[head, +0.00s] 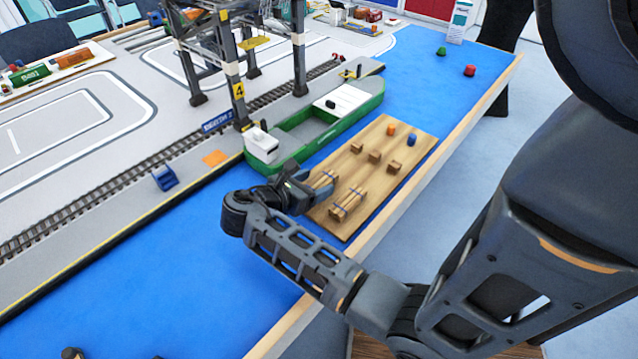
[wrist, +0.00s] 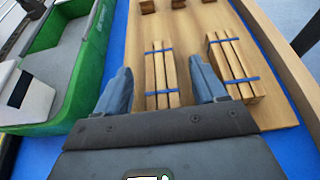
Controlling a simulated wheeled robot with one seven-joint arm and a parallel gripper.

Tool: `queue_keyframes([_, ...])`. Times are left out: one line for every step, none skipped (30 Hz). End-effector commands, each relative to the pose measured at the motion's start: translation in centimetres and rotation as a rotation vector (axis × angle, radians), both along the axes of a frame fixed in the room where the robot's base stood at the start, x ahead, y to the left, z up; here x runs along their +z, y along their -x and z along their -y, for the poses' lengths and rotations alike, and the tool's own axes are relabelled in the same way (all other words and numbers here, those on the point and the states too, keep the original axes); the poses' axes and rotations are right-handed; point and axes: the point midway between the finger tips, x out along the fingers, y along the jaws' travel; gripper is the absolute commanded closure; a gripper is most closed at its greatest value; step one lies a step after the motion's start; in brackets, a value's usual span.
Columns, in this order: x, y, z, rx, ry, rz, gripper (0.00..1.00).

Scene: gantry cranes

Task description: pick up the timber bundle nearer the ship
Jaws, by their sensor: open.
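Two timber bundles with blue straps lie side by side on a wooden board (head: 390,185). The one nearer the ship (wrist: 160,76) shows between my gripper's fingers in the wrist view; in the head view this bundle (head: 325,180) is partly hidden by my gripper. The other timber bundle (wrist: 233,66) lies to the right, outside the right finger; it is also in the head view (head: 348,204). My gripper (wrist: 160,68) is open, its fingers on either side of the nearer bundle. I cannot tell how high they are above the board. The green ship (head: 290,145) lies beyond.
Several small wooden crates (head: 375,156), an orange drum (head: 390,130) and a blue drum (head: 411,139) stand farther along the board. A gantry crane (head: 232,80) stands over the rails behind the ship. Blue water surface (head: 180,260) at the left front is mostly clear.

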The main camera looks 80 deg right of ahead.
Motion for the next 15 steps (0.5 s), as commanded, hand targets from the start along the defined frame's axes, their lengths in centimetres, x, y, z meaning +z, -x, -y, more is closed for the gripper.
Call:
queue_keyframes([-0.4,0.4,0.6,-0.005,-0.001,-0.002,0.3])
queue_keyframes([-0.6,0.5,1.0,-0.004,0.0,-0.001,0.3])
queue_keyframes([-0.7,0.8,1.4,-0.005,-0.001,-0.001,0.3])
queue_keyframes([-0.9,1.0,1.6,-0.004,0.0,-0.001,0.3])
queue_keyframes([-1.0,1.1,1.9,-0.003,0.0,0.0,0.3])
queue_keyframes([-1.1,1.2,2.1,-0.003,0.0,0.0,0.3])
queue_keyframes([-1.1,1.3,2.2,-0.003,0.001,0.001,0.3])
queue_keyframes([-1.2,1.3,2.3,-0.002,0.001,0.001,0.3])
queue_keyframes([-1.2,1.3,2.3,-0.002,0.001,0.001,0.3])
queue_keyframes([-1.2,1.3,2.4,-0.001,0.001,0.002,0.3])
queue_keyframes([-1.2,1.3,2.4,-0.001,0.001,0.002,0.3])
queue_keyframes([-1.2,1.3,2.3,-0.001,0.001,0.002,0.3])
queue_keyframes([-1.2,1.3,2.3,-0.001,0.001,0.002,0.3])
queue_keyframes([-1.2,1.3,2.3,-0.001,0.001,0.002,0.3])
queue_keyframes([-1.2,1.3,2.3,-0.001,0.001,0.002,0.32])
